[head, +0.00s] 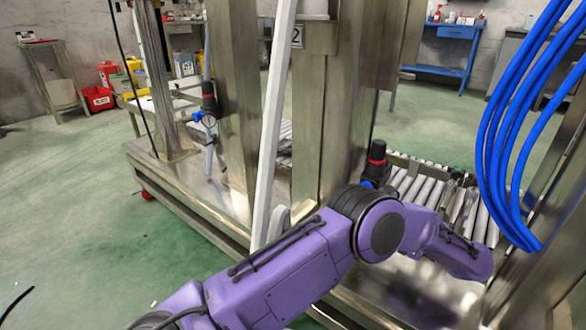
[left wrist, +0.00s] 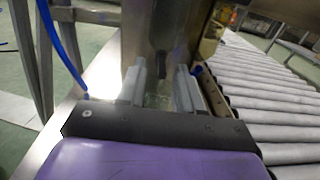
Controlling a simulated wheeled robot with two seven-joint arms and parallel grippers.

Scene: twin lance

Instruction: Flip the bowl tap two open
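My left arm crosses the head view from the lower left to the right; its gripper cannot be made out there. In the left wrist view my left gripper (left wrist: 161,92) shows two grey fingers standing apart with a gap between them. A dark narrow part (left wrist: 163,66) hangs from a metal column just beyond the gap, and I see nothing held. A plate marked "2" (head: 297,37) is on the metal frame in the head view. I cannot clearly pick out bowl tap two or its lever. My right gripper is not in view.
A black fitting with a red band (head: 376,160) stands just behind my arm. Another black fitting with a gauge (head: 208,105) is further left. A roller conveyor (head: 425,188) lies to the right, blue hoses (head: 500,130) hang at far right, and a pale bar (head: 272,130) crosses the middle.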

